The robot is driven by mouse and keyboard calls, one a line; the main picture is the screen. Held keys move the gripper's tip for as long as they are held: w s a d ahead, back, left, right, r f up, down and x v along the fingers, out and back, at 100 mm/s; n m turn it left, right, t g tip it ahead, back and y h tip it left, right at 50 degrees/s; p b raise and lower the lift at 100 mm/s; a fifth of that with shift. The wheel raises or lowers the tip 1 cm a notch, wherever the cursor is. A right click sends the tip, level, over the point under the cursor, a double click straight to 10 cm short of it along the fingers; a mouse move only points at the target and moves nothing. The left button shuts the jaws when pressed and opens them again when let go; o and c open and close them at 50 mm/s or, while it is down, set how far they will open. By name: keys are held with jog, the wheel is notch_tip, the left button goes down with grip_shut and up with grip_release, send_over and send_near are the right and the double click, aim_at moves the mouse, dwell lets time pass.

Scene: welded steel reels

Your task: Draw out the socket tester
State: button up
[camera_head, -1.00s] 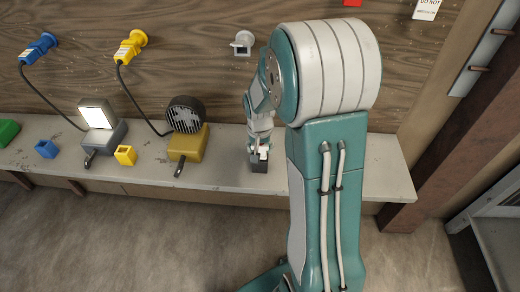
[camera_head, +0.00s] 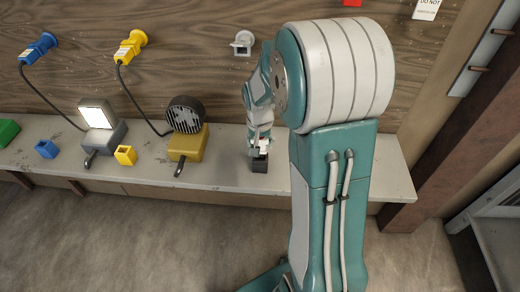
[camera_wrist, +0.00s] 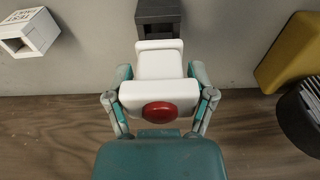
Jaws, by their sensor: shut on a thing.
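The socket tester (camera_wrist: 160,92) is a white stepped body with a red round lamp on its near end. My gripper (camera_wrist: 160,72) is shut on it, one finger on each side. The tester's far end is at the mouth of a dark grey block (camera_wrist: 158,10) on the bench. A dark part of the mouth shows past the white end; I cannot tell whether any of the tester is still inside. In the head view my gripper (camera_head: 261,141) is just above and behind the dark block (camera_head: 259,164), and the tester is mostly hidden.
A white open box (camera_wrist: 29,33) with lettering stands on the bench. The bench (camera_head: 345,172) is clear at right.

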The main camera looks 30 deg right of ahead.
jog(key=shift+r, duration=3.1)
